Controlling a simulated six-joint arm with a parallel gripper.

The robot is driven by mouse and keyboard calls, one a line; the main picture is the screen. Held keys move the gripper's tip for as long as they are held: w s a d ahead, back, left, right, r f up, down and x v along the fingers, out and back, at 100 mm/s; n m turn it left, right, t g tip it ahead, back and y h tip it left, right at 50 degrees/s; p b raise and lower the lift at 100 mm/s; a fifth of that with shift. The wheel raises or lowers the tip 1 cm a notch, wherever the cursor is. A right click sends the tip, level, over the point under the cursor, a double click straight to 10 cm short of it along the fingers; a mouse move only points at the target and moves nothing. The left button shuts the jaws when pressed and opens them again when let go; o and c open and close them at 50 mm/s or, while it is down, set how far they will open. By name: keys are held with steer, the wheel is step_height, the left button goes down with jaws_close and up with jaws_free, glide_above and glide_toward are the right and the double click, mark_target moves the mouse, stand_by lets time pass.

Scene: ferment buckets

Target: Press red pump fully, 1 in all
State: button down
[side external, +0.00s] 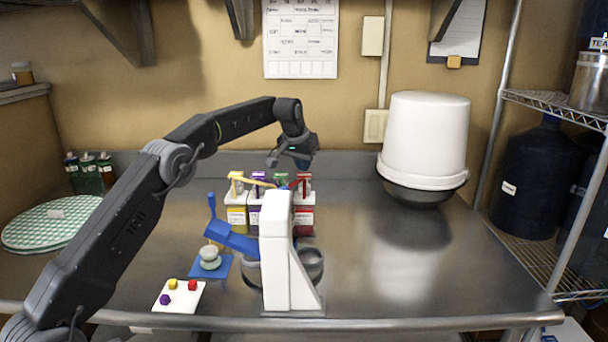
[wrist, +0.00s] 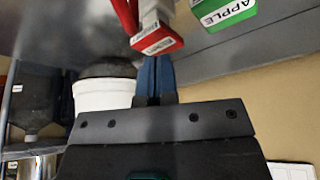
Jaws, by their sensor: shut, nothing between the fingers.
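Several bottles with coloured pump heads stand in a row behind the white post in the side view. The red pump (side external: 304,177) is at the right end, on a bottle with red contents (side external: 306,222). In the wrist view its red labelled head (wrist: 157,41) is close to my fingertips; I cannot tell whether they touch. The green pump (side external: 281,177) is beside it, and its label reads APPLE in the wrist view (wrist: 228,12).
A white post (side external: 277,250) with a blue lever (side external: 231,238) stands in front of the bottles and partly hides them. A white bucket (side external: 427,135) sits upside down at back right. The counter's right side is clear.

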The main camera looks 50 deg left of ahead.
mark_target(304, 175)
steer(key=shift+f, duration=1.5)
steer(key=shift+r, duration=1.9)
